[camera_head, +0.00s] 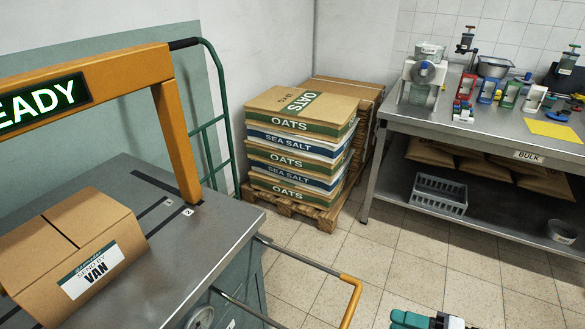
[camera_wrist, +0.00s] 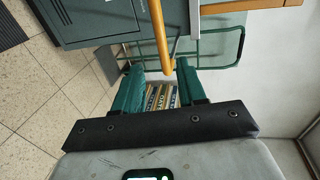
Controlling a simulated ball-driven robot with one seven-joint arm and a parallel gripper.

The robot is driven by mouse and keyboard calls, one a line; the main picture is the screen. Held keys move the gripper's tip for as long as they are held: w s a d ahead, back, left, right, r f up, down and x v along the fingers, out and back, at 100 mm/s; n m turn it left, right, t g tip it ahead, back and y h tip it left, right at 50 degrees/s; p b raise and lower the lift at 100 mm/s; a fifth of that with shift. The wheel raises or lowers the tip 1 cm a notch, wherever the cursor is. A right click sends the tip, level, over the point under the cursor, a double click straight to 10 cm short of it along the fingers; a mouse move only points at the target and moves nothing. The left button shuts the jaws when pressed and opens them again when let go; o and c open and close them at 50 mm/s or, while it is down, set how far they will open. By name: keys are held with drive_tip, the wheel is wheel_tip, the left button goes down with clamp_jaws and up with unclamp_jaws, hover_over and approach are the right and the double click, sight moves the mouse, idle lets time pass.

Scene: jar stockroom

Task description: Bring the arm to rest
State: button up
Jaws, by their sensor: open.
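My gripper (camera_wrist: 159,68) shows in the wrist view with its two teal fingers apart and nothing held between them. An orange-gripped bar (camera_wrist: 161,35) lies in line with the gap, beyond the fingertips; I cannot tell how far. In the head view a small teal and dark part of my arm's end shows at the bottom edge, over the tiled floor. The rest of the arm is out of that view.
A grey bench (camera_head: 205,248) with a cardboard box (camera_head: 65,235) and an orange frame (camera_head: 120,68) stands left; its rail (camera_head: 350,300) juts over the floor. Stacked sacks (camera_head: 300,140) stand on a pallet (camera_head: 290,207). A steel table (camera_head: 470,135) stands right. Floor between (camera_head: 400,265) is clear.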

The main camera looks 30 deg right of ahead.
drive_tip(key=s+a+f+n+g+h+p, duration=0.45)
drive_tip(key=s+a+n+g, duration=0.3)
drive_tip(key=g, duration=0.25)
drive_tip(key=s+r+n+h, duration=0.1)
drive_tip(key=s+r+n+g+h+p, duration=0.1)
drive_tip(key=r+h, duration=0.1)
drive_tip(key=s+r+n+h+p, duration=0.1)
drive_tip(key=h, duration=0.1)
drive_tip(key=shift+s+a+r+g, duration=0.15)
drive_tip(key=shift+s+r+g, duration=0.15)
drive_tip(key=shift+s+r, duration=0.05)
drive_tip(key=shift+c, duration=0.2)
idle(1.6)
